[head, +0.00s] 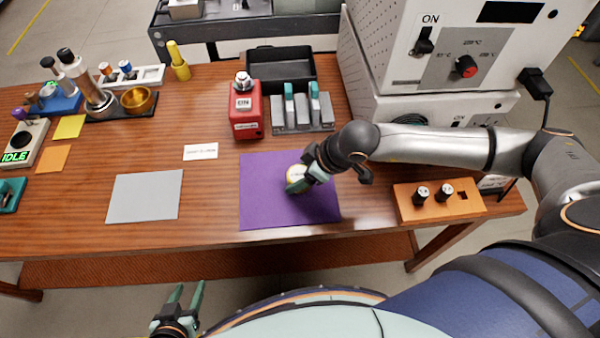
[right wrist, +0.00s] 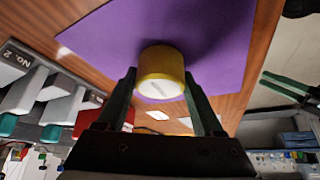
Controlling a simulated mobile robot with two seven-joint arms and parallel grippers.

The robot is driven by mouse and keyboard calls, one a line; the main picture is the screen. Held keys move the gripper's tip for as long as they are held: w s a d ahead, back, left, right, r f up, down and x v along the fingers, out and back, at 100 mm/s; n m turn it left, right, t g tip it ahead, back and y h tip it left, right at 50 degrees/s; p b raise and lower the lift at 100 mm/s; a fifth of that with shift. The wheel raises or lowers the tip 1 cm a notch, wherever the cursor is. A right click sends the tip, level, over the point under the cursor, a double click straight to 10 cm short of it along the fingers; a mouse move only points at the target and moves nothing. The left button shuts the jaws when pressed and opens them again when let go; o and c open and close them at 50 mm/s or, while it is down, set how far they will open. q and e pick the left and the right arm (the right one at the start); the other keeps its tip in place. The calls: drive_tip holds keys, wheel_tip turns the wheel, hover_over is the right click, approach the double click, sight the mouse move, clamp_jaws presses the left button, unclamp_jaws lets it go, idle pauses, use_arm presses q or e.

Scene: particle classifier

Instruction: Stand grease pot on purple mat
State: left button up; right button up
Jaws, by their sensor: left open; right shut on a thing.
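The purple mat (head: 262,205) lies flat on the wooden table, near its front edge. The grease pot (head: 294,174) is a small yellow pot with a pale top, over the middle of the mat and partly hidden by my right gripper (head: 301,180). In the right wrist view the yellow pot (right wrist: 161,72) sits between the two fingers, with the purple mat (right wrist: 120,35) behind it. My right gripper is shut on the pot. Whether its base touches the mat is hard to tell. My left gripper (head: 187,296) is open and empty, in front of the table.
A grey mat (head: 145,197) lies left of the purple one, with a white card (head: 201,151) between and behind them. A red device (head: 246,112) and a grey rack (head: 302,118) stand behind. An orange block (head: 440,201) stands to the right.

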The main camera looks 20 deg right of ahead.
drive_tip(key=shift+f+b, duration=0.25)
drive_tip(key=shift+b, duration=0.1)
drive_tip(key=o, duration=1.4)
drive_tip(key=shift+r, duration=0.15)
drive_tip(key=shift+o, duration=0.2)
drive_tip(key=shift+d+r+p, duration=0.15)
drive_tip(key=shift+r+p, duration=0.25)
drive_tip(key=shift+p, duration=0.05)
drive_tip(key=v, duration=1.1)
drive_tip(key=shift+r, duration=0.2)
drive_tip(key=shift+s, duration=0.15)
